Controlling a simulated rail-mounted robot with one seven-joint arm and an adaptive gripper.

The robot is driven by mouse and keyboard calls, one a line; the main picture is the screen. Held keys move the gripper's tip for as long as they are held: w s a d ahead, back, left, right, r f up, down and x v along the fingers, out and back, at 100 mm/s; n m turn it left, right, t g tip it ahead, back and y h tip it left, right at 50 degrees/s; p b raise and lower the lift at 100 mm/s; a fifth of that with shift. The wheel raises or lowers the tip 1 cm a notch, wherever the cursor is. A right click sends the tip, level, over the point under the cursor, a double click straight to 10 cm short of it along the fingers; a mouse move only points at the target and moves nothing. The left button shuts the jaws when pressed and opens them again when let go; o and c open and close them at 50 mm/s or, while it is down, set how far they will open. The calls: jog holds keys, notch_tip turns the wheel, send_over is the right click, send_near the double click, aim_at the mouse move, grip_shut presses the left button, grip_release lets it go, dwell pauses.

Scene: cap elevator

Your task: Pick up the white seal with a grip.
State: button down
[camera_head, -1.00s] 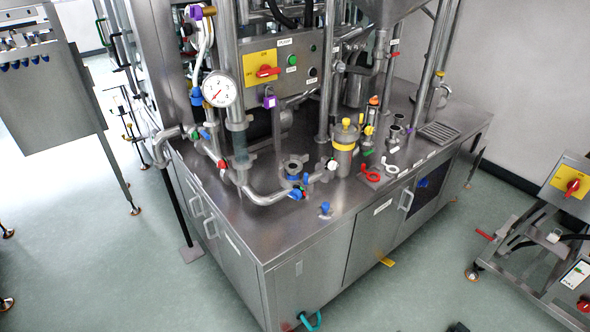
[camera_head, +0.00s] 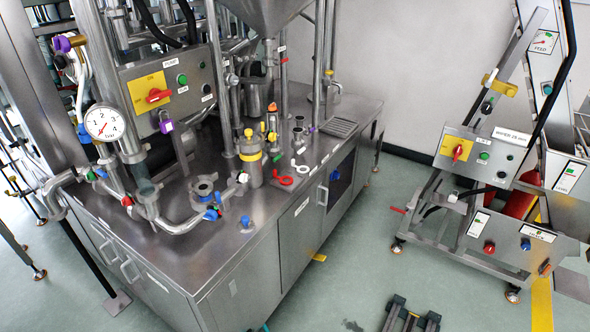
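A small white looped piece (camera_head: 300,167), which looks like the white seal, lies on the steel machine's tabletop. It is just behind and to the right of a similar red piece (camera_head: 287,180). My gripper (camera_head: 411,312) shows at the bottom edge, over the floor and well in front of and right of the machine. Its two dark fingers are apart, with nothing seen between them. The rest of my arm is out of view.
The steel tabletop (camera_head: 262,212) carries a yellow-banded canister (camera_head: 249,160) left of the white piece, plus pipes, valves and a gauge (camera_head: 104,122). A wheeled control-box frame (camera_head: 480,160) stands at the right. Green floor (camera_head: 345,270) between them is mostly clear.

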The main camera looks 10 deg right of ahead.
jog(key=c, duration=1.9)
grip_release()
jog(key=o, duration=0.9)
jog(key=shift+c, duration=0.2)
